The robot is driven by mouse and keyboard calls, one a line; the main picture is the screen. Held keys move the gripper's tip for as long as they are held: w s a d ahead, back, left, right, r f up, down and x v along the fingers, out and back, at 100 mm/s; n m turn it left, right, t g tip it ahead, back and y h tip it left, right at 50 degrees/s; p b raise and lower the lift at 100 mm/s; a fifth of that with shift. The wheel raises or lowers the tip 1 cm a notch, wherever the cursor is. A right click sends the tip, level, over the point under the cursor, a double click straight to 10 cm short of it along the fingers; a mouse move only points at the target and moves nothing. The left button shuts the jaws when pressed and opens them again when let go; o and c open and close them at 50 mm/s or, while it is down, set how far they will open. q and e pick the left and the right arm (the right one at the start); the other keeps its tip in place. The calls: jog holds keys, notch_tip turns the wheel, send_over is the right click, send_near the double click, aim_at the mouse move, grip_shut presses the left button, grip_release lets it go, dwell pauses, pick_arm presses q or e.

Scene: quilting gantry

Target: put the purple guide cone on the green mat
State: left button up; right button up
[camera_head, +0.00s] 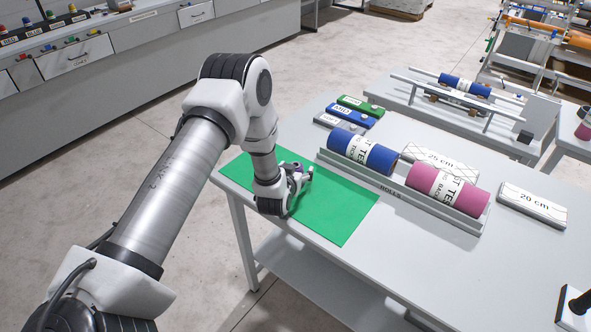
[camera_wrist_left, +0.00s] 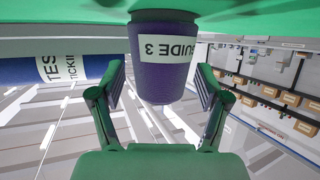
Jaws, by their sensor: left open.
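The purple guide cone (camera_wrist_left: 163,82) carries a white label reading "GUIDE 3". In the left wrist view it stands with its wide end against the green mat (camera_wrist_left: 265,18), which lies across the top of that upside-down view. In the head view the green mat (camera_head: 345,205) lies at the table's left corner, and only a small bit of the purple cone (camera_head: 297,168) shows behind my gripper. My left gripper (camera_head: 305,178) is low over the mat. Its fingers are open on either side of the cone, with gaps visible. My right gripper is not in view.
A roll tray (camera_head: 390,202) holding a blue roll (camera_head: 345,150) and a pink roll (camera_head: 430,188) stands right of the mat. Green, blue and grey labelled blocks (camera_head: 350,115) lie behind. A 20 cm block (camera_head: 532,205) is farther right.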

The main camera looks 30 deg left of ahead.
pick_arm(q)
jog(key=shift+r, duration=0.25)
jog(key=shift+s+d, duration=0.15)
jog(key=shift+s, duration=0.15)
jog(key=b+v, duration=0.2)
jog(key=v, duration=0.9)
jog(key=shift+r, duration=0.15)
jog(key=shift+s, duration=0.15)
